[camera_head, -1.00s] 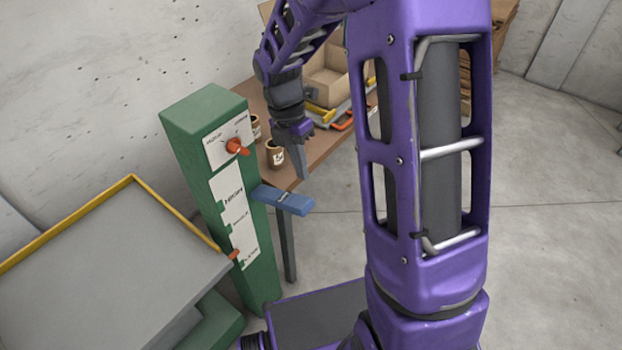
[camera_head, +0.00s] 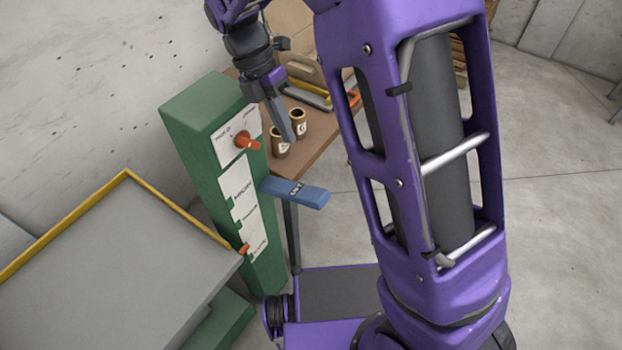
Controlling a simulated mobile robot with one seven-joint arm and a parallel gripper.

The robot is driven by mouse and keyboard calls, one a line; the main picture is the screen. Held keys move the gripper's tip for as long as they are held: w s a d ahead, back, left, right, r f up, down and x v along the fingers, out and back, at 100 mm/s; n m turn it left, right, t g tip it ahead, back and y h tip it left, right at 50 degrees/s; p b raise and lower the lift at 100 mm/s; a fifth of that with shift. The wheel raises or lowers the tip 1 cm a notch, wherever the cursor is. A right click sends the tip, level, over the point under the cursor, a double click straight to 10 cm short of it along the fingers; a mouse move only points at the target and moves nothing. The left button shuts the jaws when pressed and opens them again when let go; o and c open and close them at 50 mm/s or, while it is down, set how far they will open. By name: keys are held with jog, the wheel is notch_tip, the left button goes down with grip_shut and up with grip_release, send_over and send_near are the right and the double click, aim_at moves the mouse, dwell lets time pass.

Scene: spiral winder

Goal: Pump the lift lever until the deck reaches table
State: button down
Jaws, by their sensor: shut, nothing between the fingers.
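The blue lift lever (camera_head: 296,192) sticks out to the right from the green lift column (camera_head: 205,150), tilted slightly down at its free end. My gripper (camera_head: 289,136) is shut and empty, pointing down above the lever and apart from it. The grey deck (camera_head: 100,265) with a yellow rim stands low at the left. A red pointer (camera_head: 244,249) sits near the bottom of the column's label scale; the lettering is too small to read surely. The brown wooden table (camera_head: 318,142) stands behind the column, partly hidden by my arm.
A red knob (camera_head: 247,141) sits on the column's upper panel, close left of my gripper. Two brown labelled pots (camera_head: 298,121) stand near the table edge. A cardboard box (camera_head: 292,68) and tools lie farther back. Floor at the right is clear.

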aim_at(313, 193)
jog(key=b+x, duration=0.1)
jog(key=x, duration=1.3)
jog(key=shift+f, duration=0.1)
